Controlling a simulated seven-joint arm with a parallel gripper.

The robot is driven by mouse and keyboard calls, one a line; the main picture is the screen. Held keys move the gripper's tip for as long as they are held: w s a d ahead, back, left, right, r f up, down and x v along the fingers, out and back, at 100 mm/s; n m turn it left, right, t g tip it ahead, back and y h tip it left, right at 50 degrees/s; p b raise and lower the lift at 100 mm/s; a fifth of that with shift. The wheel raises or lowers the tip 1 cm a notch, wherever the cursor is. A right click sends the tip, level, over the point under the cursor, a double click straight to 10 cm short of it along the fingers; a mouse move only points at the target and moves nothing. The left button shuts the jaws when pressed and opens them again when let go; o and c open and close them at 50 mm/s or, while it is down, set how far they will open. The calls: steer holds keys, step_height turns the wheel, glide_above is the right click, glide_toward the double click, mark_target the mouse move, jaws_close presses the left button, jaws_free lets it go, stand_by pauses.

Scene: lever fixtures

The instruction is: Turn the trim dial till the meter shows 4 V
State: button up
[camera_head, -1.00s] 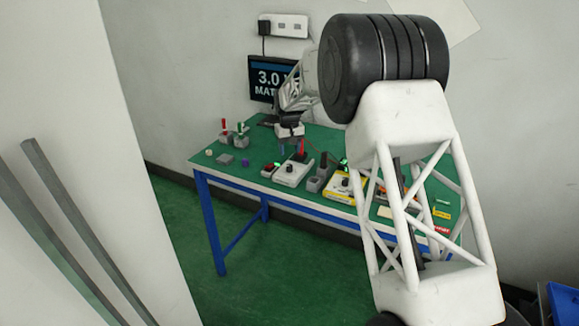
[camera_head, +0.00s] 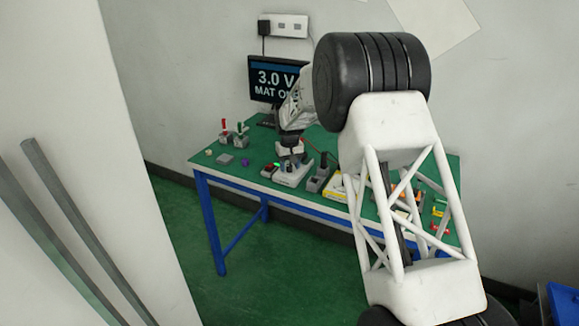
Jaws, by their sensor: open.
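The meter screen (camera_head: 271,80) at the back of the bench reads 3.0 V, with a second line starting "MAT O" partly hidden by my arm. My gripper (camera_head: 291,163) is open, low over a white box (camera_head: 287,179) at the bench's front edge. The box's black dial is now mostly hidden by the gripper; I cannot tell whether the fingers touch it. A yellow and white box (camera_head: 339,188) stands to the right, partly behind my arm. Which box carries the trim dial is not readable.
A red button box (camera_head: 269,170) is close left of the white box, and a grey lever fixture (camera_head: 318,180) close right. Red and green levers (camera_head: 233,134) stand at the back left. The green bench top (camera_head: 210,145) has small loose parts.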

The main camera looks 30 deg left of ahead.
steer(key=shift+f, duration=0.2)
steer(key=c, duration=0.9)
steer(key=shift+m, duration=0.5)
steer(key=m, duration=0.2)
steer(key=shift+m, duration=2.6)
